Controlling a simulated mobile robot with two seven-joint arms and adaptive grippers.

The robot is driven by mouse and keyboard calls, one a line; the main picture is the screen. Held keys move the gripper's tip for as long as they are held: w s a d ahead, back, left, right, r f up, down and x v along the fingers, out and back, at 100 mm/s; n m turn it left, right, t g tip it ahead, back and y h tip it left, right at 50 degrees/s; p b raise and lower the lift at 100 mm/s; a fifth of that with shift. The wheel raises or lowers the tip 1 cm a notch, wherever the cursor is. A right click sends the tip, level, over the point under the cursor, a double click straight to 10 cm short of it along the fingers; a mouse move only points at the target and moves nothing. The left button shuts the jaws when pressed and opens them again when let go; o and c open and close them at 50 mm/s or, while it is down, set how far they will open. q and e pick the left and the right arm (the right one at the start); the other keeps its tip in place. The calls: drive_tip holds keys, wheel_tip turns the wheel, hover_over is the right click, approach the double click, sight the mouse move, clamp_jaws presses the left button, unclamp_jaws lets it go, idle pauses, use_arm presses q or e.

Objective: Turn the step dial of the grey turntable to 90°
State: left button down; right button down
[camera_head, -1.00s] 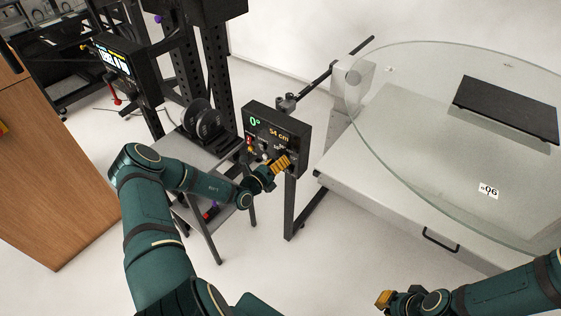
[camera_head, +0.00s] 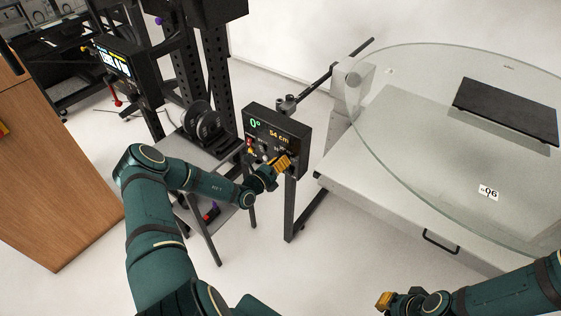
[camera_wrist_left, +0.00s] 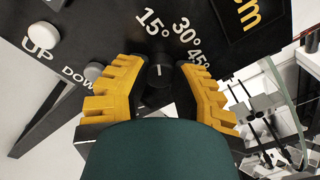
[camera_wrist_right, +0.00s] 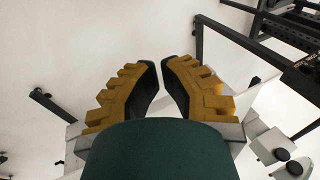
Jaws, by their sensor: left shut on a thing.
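The control box (camera_head: 300,128) of the turntable stands on a post left of the table, its display reading 0° and 54 cm. The step dial is a black knob (camera_wrist_left: 159,71) with a white line, below printed labels 15°, 30° and 45° in the left wrist view. My left gripper (camera_head: 287,160) is shut on the dial, one yellow finger on each side; it also shows in the left wrist view (camera_wrist_left: 160,75). The turntable's round glass top (camera_head: 420,120) is at right. My right gripper (camera_wrist_right: 160,65) has its fingertips nearly together, empty, low in the head view (camera_head: 382,299).
UP (camera_wrist_left: 45,34) and DOWN (camera_wrist_left: 94,71) buttons sit left of the dial on the same panel. A dark flat plate (camera_head: 507,110) lies on the turntable's far right. A wooden cabinet (camera_head: 60,170) is at the left. Open floor lies in front.

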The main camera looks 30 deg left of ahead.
use_arm(q)
drive_tip(key=shift+a+r+m+y+p, duration=0.1)
drive_tip(key=shift+m+y+p, duration=0.2)
drive_tip(key=shift+m+p, duration=4.45)
drive_tip(key=shift+r+m+y+p, duration=0.2)
drive_tip(key=shift+m+p, duration=1.35)
drive_tip(key=shift+m, duration=6.4)
drive_tip(key=shift+w+f+m+y, duration=0.1)
drive_tip(key=shift+m+y, duration=0.2)
drive_tip(key=c, duration=0.7)
unclamp_jaws()
drive_tip(key=shift+f, duration=0.1)
